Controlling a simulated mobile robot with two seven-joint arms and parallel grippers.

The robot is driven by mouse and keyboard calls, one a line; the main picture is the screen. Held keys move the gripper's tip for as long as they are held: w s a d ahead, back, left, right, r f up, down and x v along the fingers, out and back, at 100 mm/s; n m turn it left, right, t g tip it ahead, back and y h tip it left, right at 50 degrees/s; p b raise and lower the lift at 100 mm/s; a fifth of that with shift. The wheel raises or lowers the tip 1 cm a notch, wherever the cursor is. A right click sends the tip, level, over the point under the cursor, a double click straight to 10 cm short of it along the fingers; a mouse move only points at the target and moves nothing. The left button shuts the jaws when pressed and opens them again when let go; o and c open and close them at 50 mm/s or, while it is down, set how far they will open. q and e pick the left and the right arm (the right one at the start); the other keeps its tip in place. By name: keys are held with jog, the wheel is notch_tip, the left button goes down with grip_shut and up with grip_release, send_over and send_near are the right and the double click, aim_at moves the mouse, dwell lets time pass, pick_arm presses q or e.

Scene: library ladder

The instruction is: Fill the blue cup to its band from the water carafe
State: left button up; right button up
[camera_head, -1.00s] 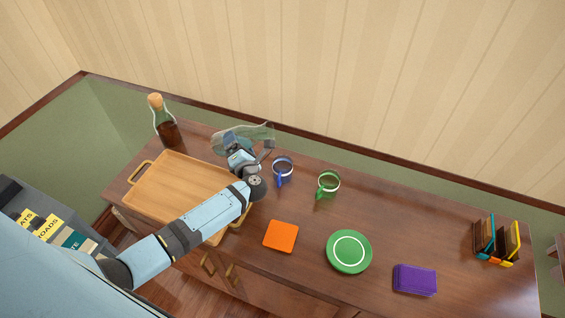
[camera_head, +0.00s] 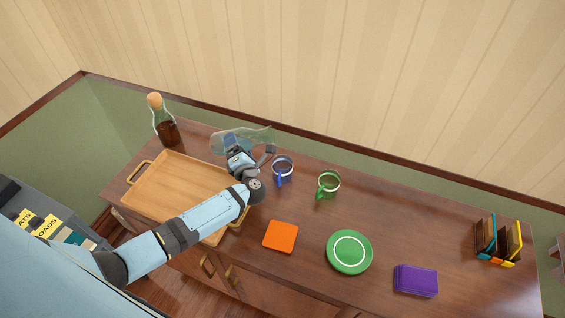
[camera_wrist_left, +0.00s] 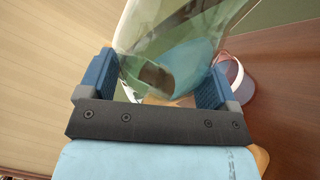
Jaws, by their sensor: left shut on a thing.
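The clear glass carafe (camera_head: 248,133) is held tilted far over, nearly on its side, above the back of the cabinet top, left of the blue cup. My left gripper (camera_head: 250,152) is shut on it; in the left wrist view the carafe (camera_wrist_left: 168,35) stands between both finger pads. The blue cup (camera_head: 283,166) stands upright on the cabinet top, just right of the gripper, its handle toward the front. A cup rim (camera_wrist_left: 240,82) shows partly behind the right finger in the wrist view. The cup's water level and band cannot be made out. My right gripper is out of view.
A green cup (camera_head: 328,184) stands right of the blue cup. A corked bottle (camera_head: 165,130) and wooden tray (camera_head: 165,185) are at left. An orange square (camera_head: 281,236), green plate (camera_head: 349,252), purple block (camera_head: 415,281) and book rack (camera_head: 498,242) lie forward and right.

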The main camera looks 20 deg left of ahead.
pick_arm(q)
jog(key=shift+a+f, duration=0.15)
jog(key=shift+w+d+m+t, duration=0.2)
jog(key=shift+d+m+t, duration=0.3)
jog(key=shift+m, duration=0.5)
dwell(0.5)
jog(key=shift+d+r+m+t+y, duration=0.15)
jog(key=shift+m+t, duration=0.15)
jog(key=shift+m, duration=0.4)
jog(key=shift+d+r+m+t+y, duration=0.15)
jog(key=shift+m+t, duration=0.15)
jog(key=shift+m, duration=0.4)
dwell(3.1)
jog(key=shift+a, duration=0.1)
